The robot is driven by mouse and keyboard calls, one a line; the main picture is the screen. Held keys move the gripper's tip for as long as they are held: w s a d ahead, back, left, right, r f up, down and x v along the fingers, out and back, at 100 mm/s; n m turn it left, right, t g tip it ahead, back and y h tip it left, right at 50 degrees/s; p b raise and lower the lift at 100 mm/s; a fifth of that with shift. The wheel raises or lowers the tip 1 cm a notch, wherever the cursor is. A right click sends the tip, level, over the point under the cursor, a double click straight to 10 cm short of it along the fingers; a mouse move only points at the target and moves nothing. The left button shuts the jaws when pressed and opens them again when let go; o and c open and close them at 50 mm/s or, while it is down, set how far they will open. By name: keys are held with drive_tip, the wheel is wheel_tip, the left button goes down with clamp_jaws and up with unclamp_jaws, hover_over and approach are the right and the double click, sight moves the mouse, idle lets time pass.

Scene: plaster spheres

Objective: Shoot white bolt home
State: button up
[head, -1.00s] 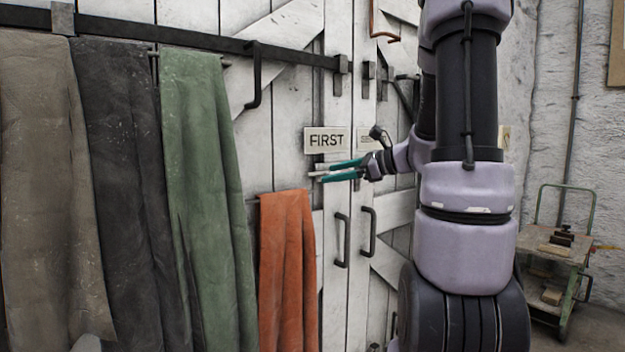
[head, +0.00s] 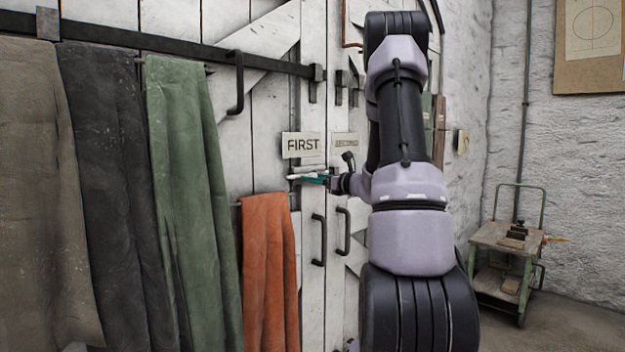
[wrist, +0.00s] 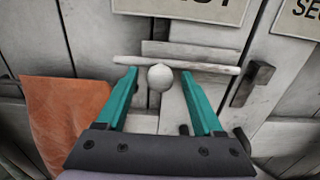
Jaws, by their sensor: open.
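The white bolt (wrist: 205,67) is a pale rod lying across the white door under the FIRST sign, with a round white knob (wrist: 160,77) on it. In the wrist view its right end lies close to a dark bracket (wrist: 252,82). My gripper (wrist: 160,72) is open, its teal fingers appearing on either side of the knob; I cannot tell whether they touch it. In the head view my gripper (head: 311,179) is at the door just below the sign, and only a short pale piece of the bolt shows past the fingers.
The FIRST sign (head: 303,145) is above, with a second sign (head: 345,146) to its right. An orange cloth (head: 268,270) hangs below left, beside a green cloth (head: 190,200). Two dark door handles (head: 318,240) stand below. A small cart (head: 505,250) is at the right.

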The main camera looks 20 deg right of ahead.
drive_tip(key=shift+w+a, duration=0.25)
drive_tip(key=shift+w, duration=0.45)
clamp_jaws()
idle(1.0)
